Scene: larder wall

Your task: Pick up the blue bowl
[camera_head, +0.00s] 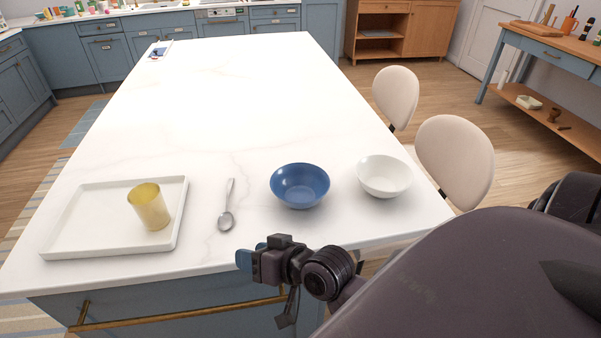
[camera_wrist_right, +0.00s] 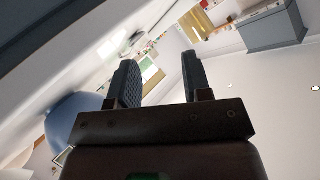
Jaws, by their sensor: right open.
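The blue bowl (camera_head: 300,186) stands upright and looks empty on the white island top, near its front edge. In the right wrist view the blue bowl (camera_wrist_right: 72,118) shows at the lower left, outside the space between the fingers. My right gripper (camera_head: 250,256) is at the island's front edge, nearer to me than the bowl and a little to its left, apart from it. In the right wrist view its two fingers (camera_wrist_right: 160,75) are spread with nothing between them. My left gripper is in neither view.
A white bowl (camera_head: 384,176) stands right of the blue bowl. A spoon (camera_head: 227,205) lies to its left, then a white tray (camera_head: 90,213) with a yellow cup (camera_head: 149,207). The island top (camera_head: 215,105) behind is mostly clear. Chairs (camera_head: 455,160) line its right side.

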